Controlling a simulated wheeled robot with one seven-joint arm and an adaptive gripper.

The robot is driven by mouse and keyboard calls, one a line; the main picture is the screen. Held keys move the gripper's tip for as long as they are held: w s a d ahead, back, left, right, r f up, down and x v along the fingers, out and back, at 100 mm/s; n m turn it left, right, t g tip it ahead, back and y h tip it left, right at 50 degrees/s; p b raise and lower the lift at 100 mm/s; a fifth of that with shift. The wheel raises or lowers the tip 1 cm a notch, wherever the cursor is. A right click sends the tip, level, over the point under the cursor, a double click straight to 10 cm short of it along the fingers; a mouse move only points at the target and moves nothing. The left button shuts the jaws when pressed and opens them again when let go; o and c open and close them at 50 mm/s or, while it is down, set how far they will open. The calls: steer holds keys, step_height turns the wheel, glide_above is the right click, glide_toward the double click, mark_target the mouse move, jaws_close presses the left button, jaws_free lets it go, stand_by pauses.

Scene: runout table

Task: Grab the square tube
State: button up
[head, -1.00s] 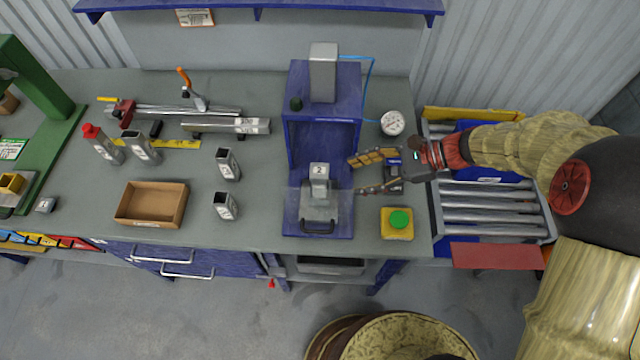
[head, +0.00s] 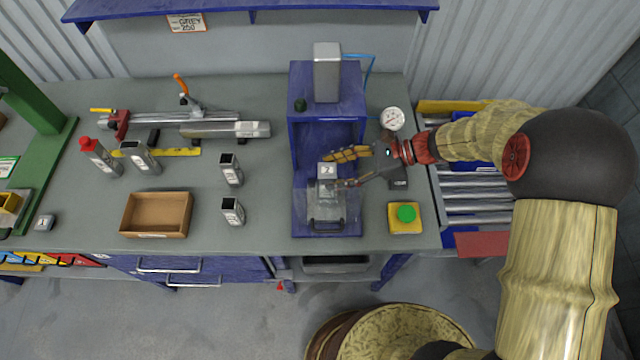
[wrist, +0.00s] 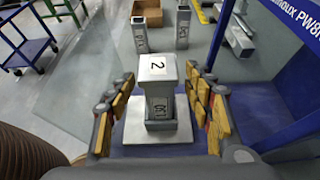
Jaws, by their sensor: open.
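A grey square tube (head: 324,188) stands upright on the plate of the blue press, under a cap block marked 2 (head: 327,170). In the wrist view the tube (wrist: 160,108) carries a printed label, and the cap (wrist: 157,68) sits on its top. My gripper (head: 338,170) is open and reaches in from the right. Its yellow-padded fingers lie on either side of the capped tube in the wrist view (wrist: 160,82), with a visible gap on the left. Whether the right finger touches is unclear.
The blue press frame (head: 297,130) rises behind, with a clear guard (head: 347,207) in front. Two more square tubes (head: 231,170) (head: 232,212) stand to the left, near a cardboard box (head: 157,235). A yellow button box (head: 405,228) is at right.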

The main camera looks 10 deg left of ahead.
steer(key=x, duration=0.3)
steer(key=b+x, duration=0.1)
steer(key=x, duration=0.3)
steer(key=shift+f, duration=0.4)
steer(key=shift+c, duration=0.3)
jaws_close()
stand_by(0.6)
